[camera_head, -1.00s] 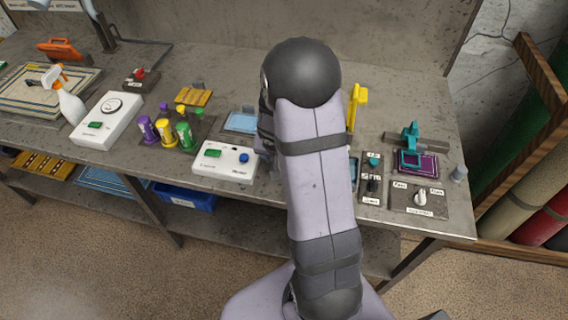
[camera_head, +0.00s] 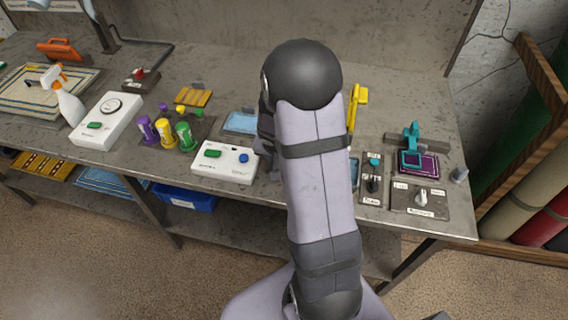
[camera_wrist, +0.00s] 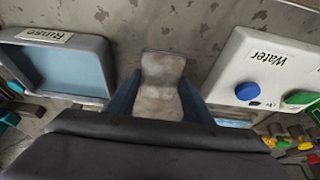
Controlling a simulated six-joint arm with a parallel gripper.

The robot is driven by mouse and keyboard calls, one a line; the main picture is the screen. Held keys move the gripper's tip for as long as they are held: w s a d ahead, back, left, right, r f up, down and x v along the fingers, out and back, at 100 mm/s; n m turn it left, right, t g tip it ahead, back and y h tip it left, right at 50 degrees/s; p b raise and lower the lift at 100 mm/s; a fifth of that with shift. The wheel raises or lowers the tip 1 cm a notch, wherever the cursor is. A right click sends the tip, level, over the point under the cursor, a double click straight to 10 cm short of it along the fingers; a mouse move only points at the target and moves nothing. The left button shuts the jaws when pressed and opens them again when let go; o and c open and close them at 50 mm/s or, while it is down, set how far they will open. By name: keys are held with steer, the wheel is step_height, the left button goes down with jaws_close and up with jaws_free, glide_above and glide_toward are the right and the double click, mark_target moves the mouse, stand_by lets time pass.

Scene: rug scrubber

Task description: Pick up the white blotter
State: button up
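A whitish, stained pad that looks like the white blotter (camera_wrist: 163,85) is in the middle of the wrist view, just beyond the dark body of my gripper (camera_wrist: 160,128). It has a bent, two-part shape, with dark blue pieces along its left and right sides. I cannot tell whether these blue pieces are my fingers or part of a holder. My fingertips do not show clearly, so their opening and any contact with the pad are unclear. In the head view my own arm hides the gripper and the blotter.
In the wrist view, a blue-grey tray marked Rinse (camera_wrist: 75,65) is left of the pad and a white Water box (camera_wrist: 268,72) is right. In the head view, a yellow tool (camera_head: 354,105) stands behind my arm and a control panel (camera_head: 419,204) is right.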

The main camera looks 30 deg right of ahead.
steer(key=shift+r, duration=0.1)
step_height(320, 180, up, 10)
steer(key=p, duration=0.4)
stand_by(0.4)
steer(key=o, duration=0.4)
steer(key=c, duration=0.4)
